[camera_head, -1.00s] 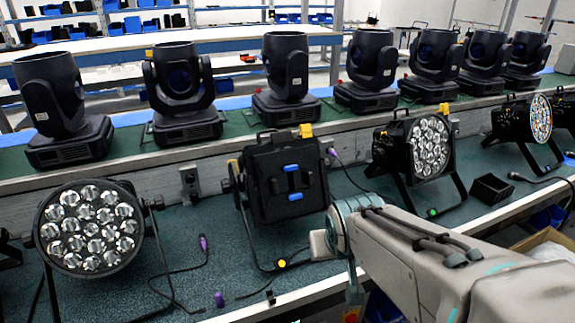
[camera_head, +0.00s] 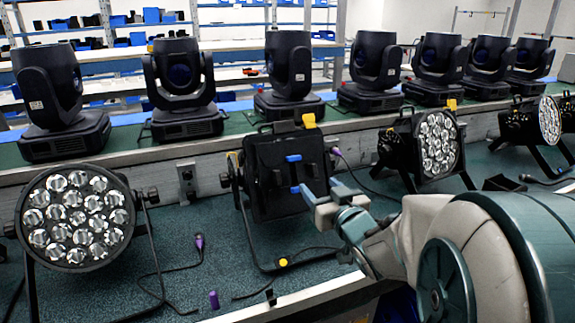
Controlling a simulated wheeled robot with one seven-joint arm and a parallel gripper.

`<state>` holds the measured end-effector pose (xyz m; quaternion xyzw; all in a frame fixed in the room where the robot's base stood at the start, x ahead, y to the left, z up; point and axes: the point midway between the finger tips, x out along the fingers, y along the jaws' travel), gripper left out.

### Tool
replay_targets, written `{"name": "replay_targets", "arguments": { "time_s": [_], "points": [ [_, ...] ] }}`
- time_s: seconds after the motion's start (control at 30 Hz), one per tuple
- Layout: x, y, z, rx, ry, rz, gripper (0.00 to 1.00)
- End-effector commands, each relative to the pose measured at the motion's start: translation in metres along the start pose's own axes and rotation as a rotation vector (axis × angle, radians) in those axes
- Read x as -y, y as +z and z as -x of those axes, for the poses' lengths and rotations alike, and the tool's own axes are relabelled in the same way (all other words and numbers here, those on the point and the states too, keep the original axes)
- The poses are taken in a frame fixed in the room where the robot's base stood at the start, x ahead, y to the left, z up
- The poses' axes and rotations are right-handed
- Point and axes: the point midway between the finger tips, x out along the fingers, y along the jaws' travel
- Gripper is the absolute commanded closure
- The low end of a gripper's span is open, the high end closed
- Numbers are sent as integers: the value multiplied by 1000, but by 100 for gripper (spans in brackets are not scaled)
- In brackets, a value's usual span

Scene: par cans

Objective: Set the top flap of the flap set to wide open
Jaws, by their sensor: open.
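The flap set (camera_head: 270,180) is a black, square set of flaps on the front of the middle par can, lying flat and closed over its face. Two blue tabs show on it. The upper tab (camera_head: 293,158) sits above the centre, and the lower tab (camera_head: 296,189) is just below it. Which tab belongs to the top flap is unclear. My gripper (camera_head: 308,194) is open in front of the flap set's right side, its tips by the lower tab. I cannot tell whether they touch it. Nothing is visibly held.
A lit-lens par can (camera_head: 75,217) stands at the left, another (camera_head: 432,144) at the right. Moving-head lights line the green shelf behind. A dark cable (camera_head: 197,260) with a purple plug and a small purple piece (camera_head: 213,300) lie on the bench.

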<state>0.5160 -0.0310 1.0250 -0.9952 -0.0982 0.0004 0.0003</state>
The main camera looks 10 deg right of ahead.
Motion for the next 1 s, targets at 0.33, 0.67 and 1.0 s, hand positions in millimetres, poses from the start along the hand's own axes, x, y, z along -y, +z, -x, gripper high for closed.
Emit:
{"name": "replay_targets", "arguments": {
  "time_s": [0.33,0.67,1.0],
  "points": [
    [0,0,-54,-2,-2,-2,42],
    [0,0,-112,-1,-2,-2,42],
    [0,-1,-135,-2,0,1,42]
  ]
}}
